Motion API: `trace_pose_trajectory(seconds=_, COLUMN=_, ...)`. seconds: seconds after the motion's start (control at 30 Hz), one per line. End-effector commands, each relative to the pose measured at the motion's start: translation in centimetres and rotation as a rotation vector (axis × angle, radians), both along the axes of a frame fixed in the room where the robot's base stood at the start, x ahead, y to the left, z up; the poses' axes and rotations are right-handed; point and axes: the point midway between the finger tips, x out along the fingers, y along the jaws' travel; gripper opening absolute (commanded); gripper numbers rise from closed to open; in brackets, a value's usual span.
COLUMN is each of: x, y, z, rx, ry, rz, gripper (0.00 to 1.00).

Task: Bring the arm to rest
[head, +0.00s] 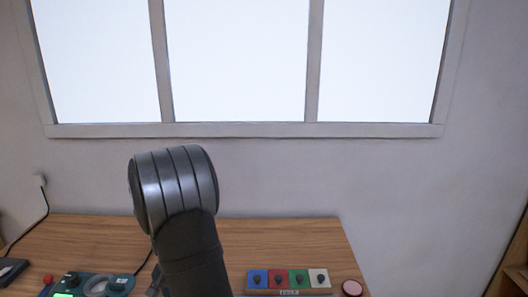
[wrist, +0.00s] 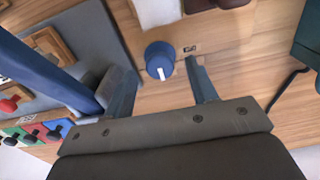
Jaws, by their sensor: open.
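My gripper (wrist: 154,72) shows in the wrist view with its two fingers spread apart and nothing held between them. A round blue knob (wrist: 159,58) with a white mark appears between the fingertips, on the wooden surface beyond them. I cannot tell how far the fingers are above it. In the head view my dark arm with its grey ribbed joint stands in the middle, in front of the table (head: 90,236). The gripper itself does not show in the head view.
A panel of blue, red, green and white squares with dark knobs (head: 288,279) lies at the table's front right, beside a red round button (head: 352,287). A green device (head: 97,284) is front left. A blue bar (wrist: 45,68) lies left of my fingers. A window is behind.

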Motion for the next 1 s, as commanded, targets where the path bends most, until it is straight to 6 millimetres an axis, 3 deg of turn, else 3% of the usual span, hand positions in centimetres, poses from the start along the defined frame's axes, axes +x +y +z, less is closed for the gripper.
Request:
trace_pose_trajectory(seconds=0.2, x=0.0, y=0.0, z=-1.2, rx=0.0, ry=0.0, rz=0.0, gripper=0.53)
trace_pose_trajectory(seconds=0.57, x=0.0, y=0.0, z=-1.0, rx=0.001, ry=-0.001, rz=0.001, gripper=0.53)
trace_pose_trajectory(seconds=0.77, x=0.1, y=0.1, z=0.9, rx=0.003, ry=-0.004, rz=0.0, gripper=0.53)
trace_pose_trajectory(seconds=1.0, x=0.1, y=0.1, z=5.6, rx=0.003, ry=-0.005, rz=0.0, gripper=0.53)
